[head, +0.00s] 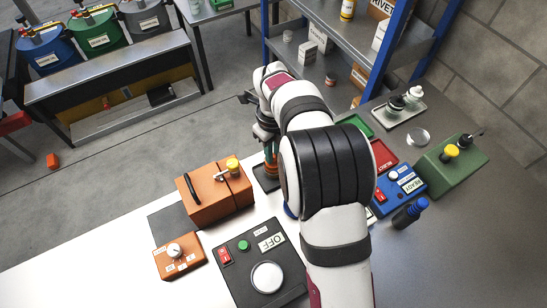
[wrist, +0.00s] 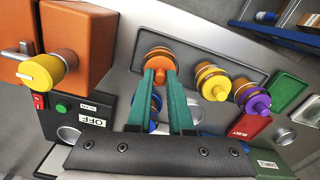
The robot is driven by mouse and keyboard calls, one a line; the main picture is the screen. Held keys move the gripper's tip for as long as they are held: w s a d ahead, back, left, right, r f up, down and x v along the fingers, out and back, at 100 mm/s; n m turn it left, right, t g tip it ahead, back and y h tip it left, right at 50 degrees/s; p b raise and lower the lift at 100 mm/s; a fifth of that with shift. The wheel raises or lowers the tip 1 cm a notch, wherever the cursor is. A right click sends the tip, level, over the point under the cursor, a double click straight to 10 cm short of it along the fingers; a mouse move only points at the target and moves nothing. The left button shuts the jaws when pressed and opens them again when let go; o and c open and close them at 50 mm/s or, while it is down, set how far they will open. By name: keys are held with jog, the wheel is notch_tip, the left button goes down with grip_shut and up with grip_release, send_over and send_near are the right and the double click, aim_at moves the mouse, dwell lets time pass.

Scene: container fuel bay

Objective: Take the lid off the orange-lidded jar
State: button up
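The orange-lidded jar (wrist: 159,54) stands at the far end of my fingers in the wrist view, on a dark tray. My gripper (wrist: 161,76) has two teal fingers, parallel with a gap between them. Their tips are at the orange lid, and part of the orange shows between them. I cannot tell whether they touch it. In the head view my gripper (head: 270,152) points down over the tray (head: 267,183), and my arm hides much of the jar. A yellow-lidded jar (wrist: 212,82) and a purple-lidded jar (wrist: 253,98) stand to the right.
Something blue (wrist: 154,104) shows between my fingers. An orange box (head: 212,195) with a yellow knob stands left of the gripper. A green tray (wrist: 290,92) and a red tray (wrist: 249,128) lie to the right. A control panel (head: 258,262) and a blue box (head: 398,188) are nearby.

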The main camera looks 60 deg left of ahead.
grip_shut()
jog(key=shift+r, duration=0.5)
notch_tip(320, 180, up, 3)
jog(key=w+d+r, duration=0.7)
jog(key=w+d, duration=0.1)
jog(key=d, duration=0.1)
jog(key=w+d+f+n, duration=0.2)
jog(key=w+d+f, duration=0.15)
jog(key=d, duration=0.25)
jog(key=w+d+f+n, duration=0.3)
jog(key=w+d, duration=0.1)
jog(key=d, duration=0.3)
jog(key=s+a+f, duration=0.1)
jog(key=a+f, duration=0.1)
jog(key=a, duration=0.1)
jog(key=s+a+f, duration=0.1)
jog(key=a+f, duration=0.1)
jog(key=a, duration=0.1)
jog(key=s+a+f, duration=0.2)
jog(key=a, duration=0.2)
jog(key=shift+s, duration=0.1)
jog(key=shift+s+a+f, duration=0.1)
jog(key=shift+a+f, duration=0.1)
jog(key=shift+f, duration=0.95)
jog(key=shift+s+a+f, duration=0.1)
jog(key=shift+a+f, duration=0.1)
jog(key=shift+f, duration=0.9)
